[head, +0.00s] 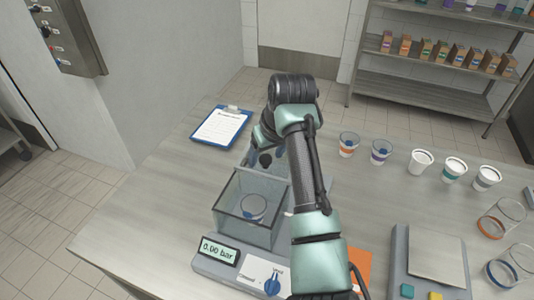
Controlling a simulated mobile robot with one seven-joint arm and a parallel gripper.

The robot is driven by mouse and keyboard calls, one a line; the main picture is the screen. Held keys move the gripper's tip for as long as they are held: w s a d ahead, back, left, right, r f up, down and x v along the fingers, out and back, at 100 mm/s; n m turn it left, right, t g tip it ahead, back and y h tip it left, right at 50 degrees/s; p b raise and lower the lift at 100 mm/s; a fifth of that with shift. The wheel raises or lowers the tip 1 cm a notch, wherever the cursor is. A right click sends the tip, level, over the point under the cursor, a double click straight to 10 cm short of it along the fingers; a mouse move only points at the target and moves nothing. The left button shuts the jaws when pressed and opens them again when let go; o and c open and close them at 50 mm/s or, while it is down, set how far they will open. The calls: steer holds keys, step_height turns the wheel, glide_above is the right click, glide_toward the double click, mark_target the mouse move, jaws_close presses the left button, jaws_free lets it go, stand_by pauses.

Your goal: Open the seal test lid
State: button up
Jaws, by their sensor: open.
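The seal tester (213,265) stands at the front of the table, with a clear-walled box on its base. The box's clear lid (262,184) appears to lie shut over the top, its edges hard to tell from the walls. A small round light-rimmed cup or disc with a dark top (254,207) shows inside. My gripper (264,160) is open just behind the box's far edge, partly hidden by my arm. I cannot tell whether it touches the lid. The tester's display (219,250) reads 0.00 bar, and a blue knob (272,284) sits beside it.
A clipboard (221,126) lies at the back left. Several cups (421,162) stand in a row to the right, with clear jars (501,218) near the right edge. A scale (437,258) and an orange sheet (361,268) lie right of my arm. The table's left side is clear.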

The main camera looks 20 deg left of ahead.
steer(key=v, duration=1.3)
steer(key=shift+b, duration=0.4)
steer(key=shift+w+a+r, duration=0.1)
steer(key=w+a+r+m+t+y+p, duration=0.15)
steer(key=w+r+t, duration=0.25)
steer(key=r+t, duration=0.55)
steer(key=s+d+r+m+t, duration=0.1)
steer(key=d+r+t, duration=0.1)
steer(key=r, duration=0.4)
steer(key=s+d+r+m+t, duration=0.1)
steer(key=s+r+t, duration=0.1)
steer(key=r, duration=0.5)
steer(key=s+d+r+m+t+h, duration=0.2)
steer(key=s+d+r+t, duration=0.3)
steer(key=s+r, duration=0.2)
steer(key=s+d+r+m+t+h+p, duration=0.1)
steer(key=s+d+r+m+t+h, duration=0.1)
steer(key=s+d+r+t, duration=0.3)
steer(key=s+r+m, duration=0.1)
steer(key=s+r, duration=0.2)
steer(key=s, duration=0.2)
steer(key=shift+d+h, duration=0.3)
steer(key=shift+h, duration=0.05)
